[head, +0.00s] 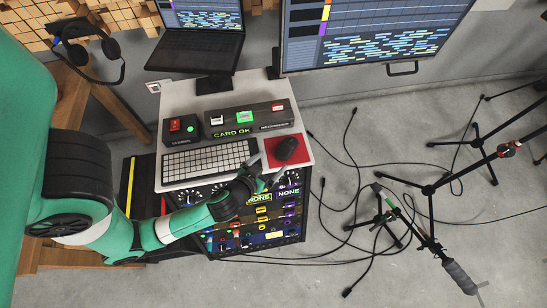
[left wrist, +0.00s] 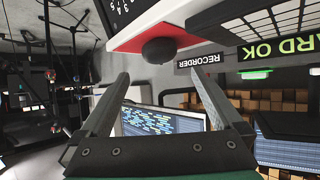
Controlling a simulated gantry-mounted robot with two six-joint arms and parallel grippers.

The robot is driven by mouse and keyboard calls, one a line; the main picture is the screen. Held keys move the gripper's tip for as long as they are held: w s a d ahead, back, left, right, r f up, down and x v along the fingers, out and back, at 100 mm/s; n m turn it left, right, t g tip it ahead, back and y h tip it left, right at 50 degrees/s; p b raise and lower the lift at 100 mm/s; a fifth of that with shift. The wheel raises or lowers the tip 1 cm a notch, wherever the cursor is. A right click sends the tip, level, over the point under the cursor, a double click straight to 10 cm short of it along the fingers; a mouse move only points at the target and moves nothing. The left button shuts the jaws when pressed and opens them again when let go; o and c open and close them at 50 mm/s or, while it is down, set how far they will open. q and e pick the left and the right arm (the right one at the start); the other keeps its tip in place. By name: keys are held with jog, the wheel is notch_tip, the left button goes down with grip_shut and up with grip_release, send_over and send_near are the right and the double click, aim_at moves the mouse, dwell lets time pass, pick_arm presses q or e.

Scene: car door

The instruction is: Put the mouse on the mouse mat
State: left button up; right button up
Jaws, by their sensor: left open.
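The dark mouse (head: 287,148) sits on the red mouse mat (head: 302,158) at the right side of the white desk top. In the left wrist view the mouse (left wrist: 158,51) shows as a dark rounded shape against the red mat (left wrist: 125,41). My left gripper (head: 268,177) is just below the mat in the head view, near the desk's front edge. Its fingers are apart with nothing between them, and the left wrist view shows the mouse beyond the open fingertips (left wrist: 163,77). My right gripper is not in either view.
A white keyboard (head: 210,160) lies left of the mat. A dark button panel labelled CARD OK (head: 248,119) stands behind. Rack gear (head: 270,225) is below the desk's front edge. Cables and a microphone stand (head: 428,190) occupy the floor at right.

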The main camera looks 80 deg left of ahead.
pick_arm(q)
jog(key=shift+v, duration=1.05)
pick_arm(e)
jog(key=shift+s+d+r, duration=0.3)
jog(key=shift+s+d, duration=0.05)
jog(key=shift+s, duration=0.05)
pick_arm(q)
jog(key=shift+w, duration=0.1)
jog(key=w+d+r+m+t+h, duration=0.1)
jog(key=w+d+r+t, duration=0.15)
jog(key=w+r, duration=0.6)
jog(key=w+d+r+t, duration=0.25)
jog(key=w+r, duration=0.25)
jog(key=r, duration=0.6)
jog(key=w+d+r+m+t+h, duration=0.1)
jog(key=w+r+t, duration=0.4)
jog(key=r, duration=0.4)
jog(key=s+d+r+m+t+h, duration=0.2)
jog(key=d+r, duration=0.1)
jog(key=r, duration=0.8)
jog(key=s+d+r+m+t+h, duration=0.2)
jog(key=d+r+t+h, duration=0.1)
jog(key=r, duration=0.9)
jog(key=s+d+r+m+t+h, duration=0.2)
jog(key=d+r+m+t+h, duration=0.1)
jog(key=r, duration=0.8)
jog(key=shift+d+r, duration=0.35)
jog(key=shift+d, duration=0.2)
